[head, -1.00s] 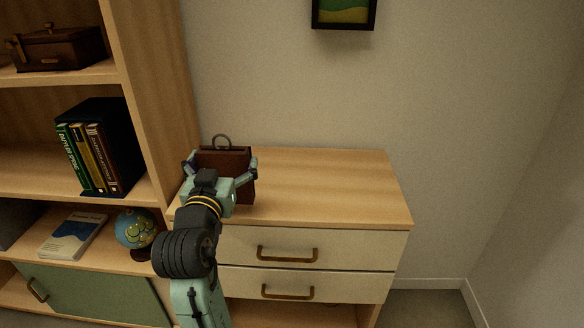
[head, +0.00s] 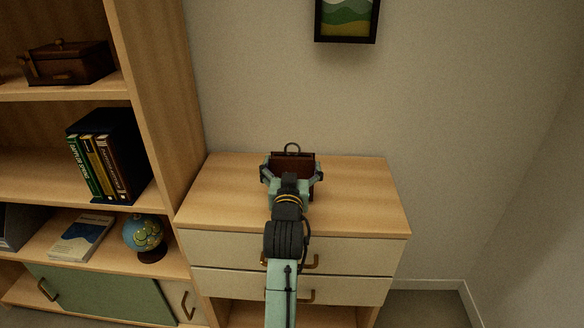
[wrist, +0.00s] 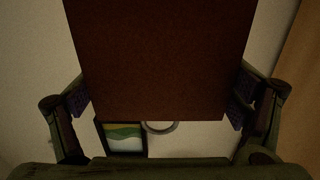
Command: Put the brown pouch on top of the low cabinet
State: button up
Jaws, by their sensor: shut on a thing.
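The brown pouch (head: 292,160) with a ring on its top is held in my gripper (head: 291,172), over the middle of the low cabinet's wooden top (head: 365,195). In the wrist view, the pouch (wrist: 160,60) fills the upper middle, and my gripper (wrist: 160,100) has a finger against each side of it. The pouch's lower part is hidden behind my gripper in the head view, so I cannot tell whether it touches the top.
A tall shelf unit (head: 160,90) stands against the cabinet's left side, with books (head: 98,165), a globe (head: 144,235) and a brown box (head: 70,63). A framed picture (head: 347,20) hangs on the wall above. The cabinet top is clear on both sides of my gripper.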

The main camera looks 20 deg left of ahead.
jog(key=shift+f, duration=0.65)
jog(key=o, duration=1.1)
jog(key=shift+f, duration=0.15)
jog(key=shift+c, duration=0.2)
jog(key=v, duration=1.2)
jog(key=shift+r, duration=0.2)
